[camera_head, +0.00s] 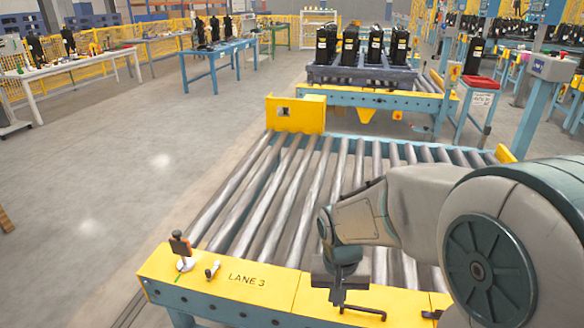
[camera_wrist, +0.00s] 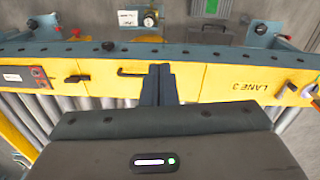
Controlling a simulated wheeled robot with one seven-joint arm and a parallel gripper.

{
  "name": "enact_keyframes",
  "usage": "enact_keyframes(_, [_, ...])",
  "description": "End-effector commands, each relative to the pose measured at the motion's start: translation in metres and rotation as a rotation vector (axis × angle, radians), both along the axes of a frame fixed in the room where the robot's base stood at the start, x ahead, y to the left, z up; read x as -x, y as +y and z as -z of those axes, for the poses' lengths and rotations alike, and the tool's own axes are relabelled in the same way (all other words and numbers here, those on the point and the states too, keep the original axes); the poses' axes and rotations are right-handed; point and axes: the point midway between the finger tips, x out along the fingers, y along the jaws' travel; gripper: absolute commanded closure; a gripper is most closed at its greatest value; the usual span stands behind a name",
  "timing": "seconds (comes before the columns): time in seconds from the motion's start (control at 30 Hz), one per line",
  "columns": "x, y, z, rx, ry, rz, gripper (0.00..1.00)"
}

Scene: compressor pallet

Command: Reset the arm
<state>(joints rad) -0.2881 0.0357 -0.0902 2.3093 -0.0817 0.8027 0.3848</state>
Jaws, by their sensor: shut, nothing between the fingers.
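My gripper (camera_head: 338,296) hangs at the end of my bent arm, pointing down over the yellow front edge of the roller conveyor. In the wrist view the gripper fingers (camera_wrist: 159,75) are together with nothing between them. A black bent handle (camera_head: 363,312) lies on the yellow edge just to the right of the fingertips. The same black handle (camera_wrist: 131,71) shows beside the fingers in the wrist view. I cannot tell whether the fingers touch it.
The roller conveyor (camera_head: 283,190) marked LANE 3 is empty. A small stand with a dark top (camera_head: 180,247) and a small knob (camera_head: 212,270) are on its yellow edge. Black compressors (camera_head: 349,45) stand on a pallet farther back. Open floor (camera_head: 110,160) lies to the left.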

Motion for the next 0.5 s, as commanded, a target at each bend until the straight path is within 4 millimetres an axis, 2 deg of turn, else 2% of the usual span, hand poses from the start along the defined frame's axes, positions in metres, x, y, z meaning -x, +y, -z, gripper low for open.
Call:
enact_keyframes(0.03, [0.007,-0.008,-0.031,-0.016,-0.027,-0.004,1.0])
enact_keyframes(0.2, [0.033,-0.027,-0.092,-0.045,-0.099,-0.04,1.0])
enact_keyframes(0.4, [0.065,-0.044,-0.147,-0.053,-0.183,-0.084,1.0])
enact_keyframes(0.5, [0.077,-0.048,-0.163,-0.05,-0.212,-0.101,1.0])
